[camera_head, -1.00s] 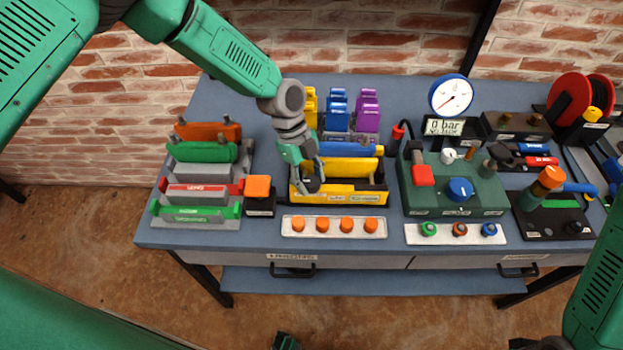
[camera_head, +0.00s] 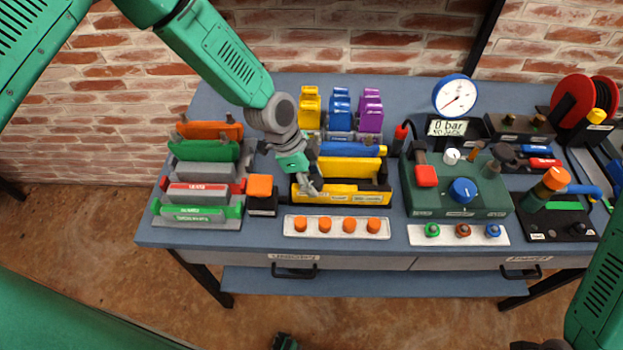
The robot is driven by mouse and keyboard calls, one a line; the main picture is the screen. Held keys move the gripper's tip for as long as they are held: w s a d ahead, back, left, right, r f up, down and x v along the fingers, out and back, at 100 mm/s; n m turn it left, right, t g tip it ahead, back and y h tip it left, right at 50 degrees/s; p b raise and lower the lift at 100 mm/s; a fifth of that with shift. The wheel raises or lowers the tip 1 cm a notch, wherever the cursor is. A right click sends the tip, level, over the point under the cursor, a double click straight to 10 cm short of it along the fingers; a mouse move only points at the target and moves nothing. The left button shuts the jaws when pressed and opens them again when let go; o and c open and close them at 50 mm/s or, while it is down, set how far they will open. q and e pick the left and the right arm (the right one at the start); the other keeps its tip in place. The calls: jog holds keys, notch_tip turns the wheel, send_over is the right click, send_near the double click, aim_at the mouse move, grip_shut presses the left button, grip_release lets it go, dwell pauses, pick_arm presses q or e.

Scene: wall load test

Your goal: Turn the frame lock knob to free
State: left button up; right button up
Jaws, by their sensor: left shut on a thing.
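The yellow and black frame (camera_head: 352,197) stands in the middle of the bench, with yellow and blue bars in and behind it. My left gripper (camera_head: 308,188) points down at the frame's left end. Its fingers are closed together there, shut on a small part that they hide. This fits the frame lock knob, but its shape, marks and turn cannot be made out. A small green and black piece (camera_head: 285,342) at the bottom edge looks like my right gripper; its fingers cannot be made out.
An orange-topped block (camera_head: 261,187) and a rack of coloured bars (camera_head: 203,222) stand to the left. A strip of orange knobs (camera_head: 337,227) lies in front. A green box with a blue dial (camera_head: 462,190) stands right. Yellow, blue and purple blocks (camera_head: 340,108) stand behind.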

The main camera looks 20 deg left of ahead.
pick_arm(q)
jog(key=n, duration=0.2)
jog(key=n+t, duration=0.1)
jog(key=n, duration=0.1)
jog(key=n+t+y, duration=0.1)
jog(key=n, duration=0.1)
jog(key=shift+d+r, duration=0.1)
jog(key=shift+d, duration=0.2)
jog(key=shift+w+n+t+y+p, duration=0.1)
jog(key=shift+n+t+y+p, duration=0.35)
jog(key=shift+n, duration=0.95)
jog(key=shift+w+r, duration=0.1)
jog(key=shift+w, duration=0.05)
jog(key=o, duration=1.1)
jog(key=shift+o, duration=0.2)
